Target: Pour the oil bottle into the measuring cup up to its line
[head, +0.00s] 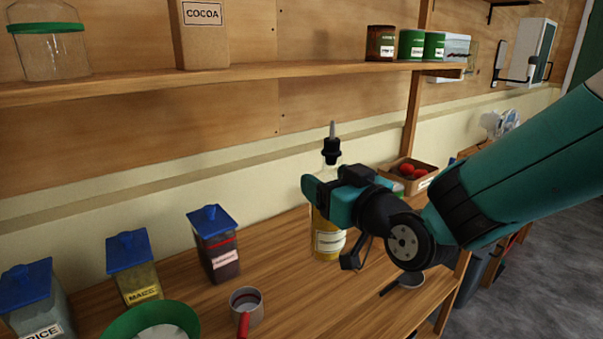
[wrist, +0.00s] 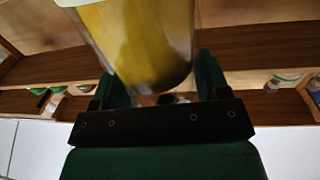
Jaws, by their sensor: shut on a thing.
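The oil bottle (head: 327,240) is clear with yellow oil, a white label and a black pourer cap. It stands upright in my gripper (head: 332,193), which is shut on its body. The arm hides part of the bottle. In the wrist view, the bottle (wrist: 140,40) sits between the green fingers of the gripper (wrist: 155,88). I cannot tell whether its base touches the counter. The measuring cup (head: 246,312) is small and grey with a red handle, on the counter to the lower left of the bottle. Its line and contents are not clear.
Blue-lidded canisters (head: 214,245) stand left on the wooden counter (head: 300,300). A green-rimmed bowl (head: 180,313) is left of the cup. A box of red produce (head: 412,172) is behind the arm. A shelf (head: 250,71) with jars runs above. Counter between cup and bottle is clear.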

